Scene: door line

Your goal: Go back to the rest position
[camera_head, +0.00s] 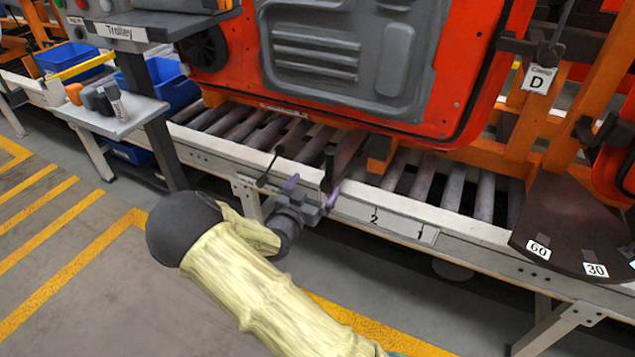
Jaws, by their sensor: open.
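My gripper (312,190) is at the middle of the view, at the near edge of the roller conveyor (465,228). Its two purple-grey fingers are apart, and I see nothing held between them. My arm reaches up to it from the bottom, in a pale yellow cover. A dark lever (268,168) with a thin rod stands just behind the gripper; I cannot tell whether they touch. An orange door (460,70) with a grey inner panel (350,50) stands over the rollers behind the gripper.
A small shelf (125,118) with several small items stands at left, below a panel marked Trolley (118,32). A brown plate (570,215) marked 60 and 30 juts out at right. An orange frame with tag D (537,79) rises behind it. Floor at lower left is clear.

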